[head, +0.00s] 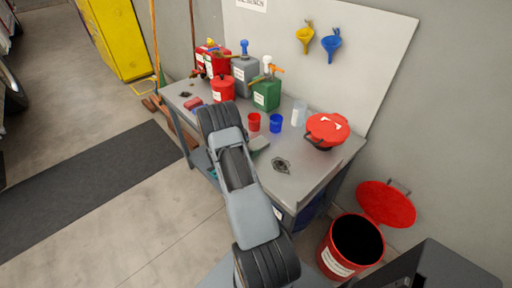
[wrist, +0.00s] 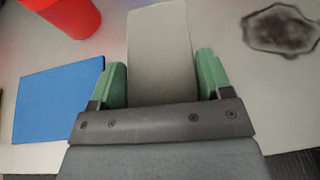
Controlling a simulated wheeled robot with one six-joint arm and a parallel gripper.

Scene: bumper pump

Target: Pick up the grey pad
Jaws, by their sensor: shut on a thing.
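The grey pad (wrist: 160,50) is a flat, light grey slab between the two green fingers of my gripper (wrist: 161,78) in the wrist view. The fingers are closed on its two long sides. Its far end reaches the top of the picture. In the head view, a grey-green piece at the end of my arm (head: 260,144) shows just above the bench, and my arm hides most of the gripper. I cannot tell whether the pad touches the bench top.
A blue flat pad (wrist: 58,98) lies left of my gripper. A red cup (head: 254,122) and blue cup (head: 276,124) stand behind it. A dark stain (head: 281,166) marks clear bench at right. A red pot (head: 327,130) and several cans stand on the bench (head: 312,166).

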